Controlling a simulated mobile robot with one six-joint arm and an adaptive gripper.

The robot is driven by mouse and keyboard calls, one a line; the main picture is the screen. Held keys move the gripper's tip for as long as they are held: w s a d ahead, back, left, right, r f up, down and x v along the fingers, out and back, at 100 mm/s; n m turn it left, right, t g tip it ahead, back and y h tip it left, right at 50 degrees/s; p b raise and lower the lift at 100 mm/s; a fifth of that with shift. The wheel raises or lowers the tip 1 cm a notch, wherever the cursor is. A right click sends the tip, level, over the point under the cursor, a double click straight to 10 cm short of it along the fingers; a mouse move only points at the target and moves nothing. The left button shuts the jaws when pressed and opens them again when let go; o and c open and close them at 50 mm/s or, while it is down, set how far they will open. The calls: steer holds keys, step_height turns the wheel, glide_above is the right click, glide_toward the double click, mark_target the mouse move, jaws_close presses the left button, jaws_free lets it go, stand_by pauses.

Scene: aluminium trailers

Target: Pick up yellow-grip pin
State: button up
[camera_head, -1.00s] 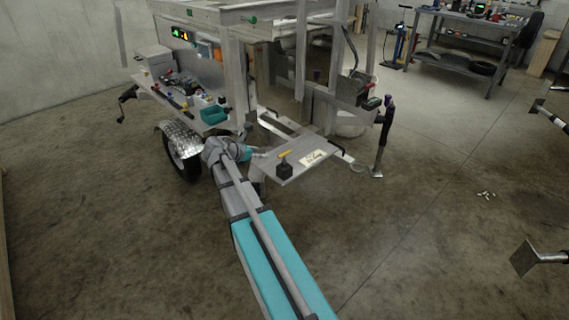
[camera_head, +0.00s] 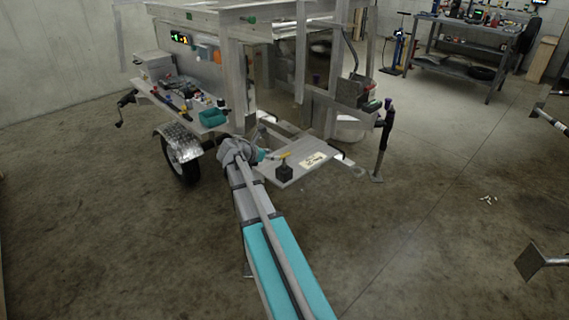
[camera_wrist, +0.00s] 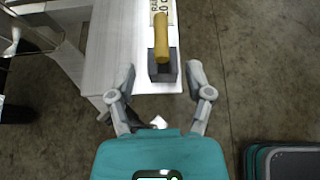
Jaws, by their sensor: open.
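The yellow-grip pin (camera_wrist: 160,38) stands in a dark block (camera_wrist: 162,67) near the end of a pale metal shelf plate; its yellow handle lies along the picture's vertical in the wrist view. In the head view the yellow grip (camera_head: 285,155) shows on top of the dark block (camera_head: 284,172). My gripper (camera_wrist: 160,85) is open and empty. In the wrist view its two fingers sit on either side of the block's near edge, apart from the yellow grip. In the head view my gripper (camera_head: 263,155) is just left of the pin.
The plate (camera_head: 303,172) carries a paper label (camera_head: 313,159) beside the block. A trailer with a side shelf of tools (camera_head: 185,105) stands behind. A jack post (camera_head: 383,145) is to the right. Open concrete floor lies in front.

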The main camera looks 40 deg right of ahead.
mark_target(282, 154)
steer(key=shift+x, duration=1.05)
steer(key=shift+d+f+b, duration=0.1)
steer(key=shift+d+b, duration=0.05)
steer(key=shift+b, duration=0.15)
steer(key=shift+r+b+x, duration=0.2)
steer(key=shift+b+x, duration=0.85)
steer(key=shift+x, duration=1.45)
jaws_close()
